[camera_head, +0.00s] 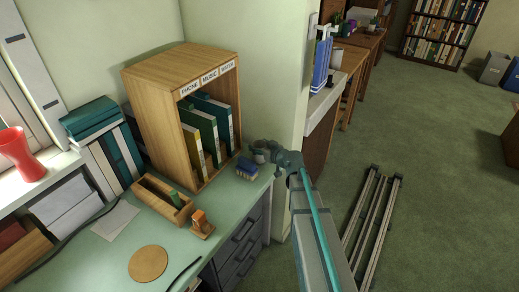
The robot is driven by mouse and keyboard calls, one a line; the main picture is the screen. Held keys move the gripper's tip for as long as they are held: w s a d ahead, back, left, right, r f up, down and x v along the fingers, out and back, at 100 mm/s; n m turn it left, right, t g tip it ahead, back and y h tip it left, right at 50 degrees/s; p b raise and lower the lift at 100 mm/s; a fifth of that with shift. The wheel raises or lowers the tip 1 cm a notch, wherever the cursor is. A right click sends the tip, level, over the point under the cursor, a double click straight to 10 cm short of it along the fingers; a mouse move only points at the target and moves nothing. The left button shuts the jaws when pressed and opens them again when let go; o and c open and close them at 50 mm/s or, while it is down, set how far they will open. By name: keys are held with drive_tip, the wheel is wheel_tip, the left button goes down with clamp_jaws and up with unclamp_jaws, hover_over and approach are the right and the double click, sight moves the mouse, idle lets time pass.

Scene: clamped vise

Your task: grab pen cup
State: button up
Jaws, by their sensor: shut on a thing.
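My gripper (268,153) is at the right back end of the green desk, low over its surface, near the wall corner. It is shut on a small greyish, rounded thing (258,154), which seems to be the pen cup. The thing is small and partly covered by the fingers, so its shape and any pens in it are not clear. I cannot tell whether it touches the desk. A small blue block-like object (246,169) lies just left of and in front of my gripper.
A wooden cabinet with binders (190,65) stands left of my gripper. A wooden tray (162,198), an orange-brown holder (201,226) and a round cork mat (148,263) are on the desk (110,255). A red vase (22,155) is far left. The wall corner is close behind.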

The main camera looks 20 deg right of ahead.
drive_tip(key=shift+r, duration=0.35)
drive_tip(key=s+a+r+b, duration=0.1)
drive_tip(key=s+r+b, duration=0.8)
drive_tip(key=s, duration=0.2)
drive_tip(key=shift+s+r, duration=0.2)
drive_tip(key=shift+r, duration=0.2)
drive_tip(key=b, duration=0.6)
drive_tip(key=shift+s+a+r+y, duration=0.1)
drive_tip(key=shift+s+r+y, duration=0.1)
drive_tip(key=shift+s+y, duration=0.1)
